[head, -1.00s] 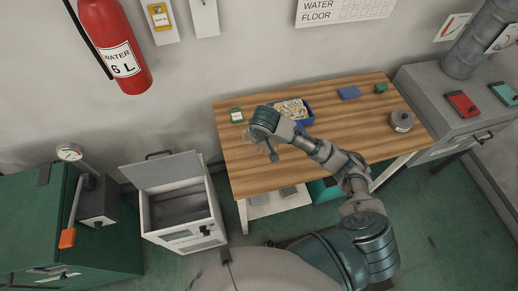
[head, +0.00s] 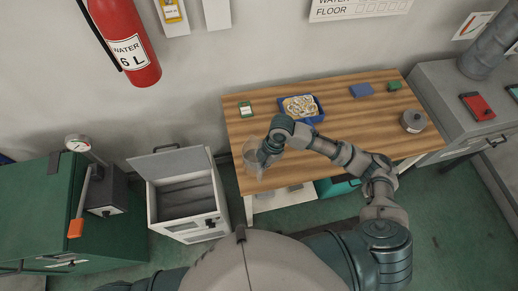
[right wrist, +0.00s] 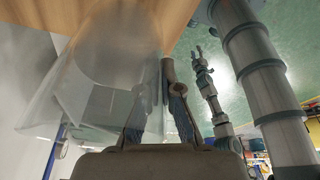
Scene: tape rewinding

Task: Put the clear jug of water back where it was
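The clear jug (head: 250,154) is at the left end of the wooden table (head: 330,120), by the table's front left corner. It is see-through, and I cannot make out the water level. My right gripper (head: 268,156) is at the jug's right side, with its fingers hidden from the head. In the right wrist view the jug (right wrist: 100,85) fills the left side, and the fingers of my right gripper (right wrist: 160,95) close around its handle. My left gripper is outside the head view; a small arm end with a gripper (right wrist: 203,62) in the right wrist view looks like it.
An open white bin (head: 181,225) stands left of the table.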

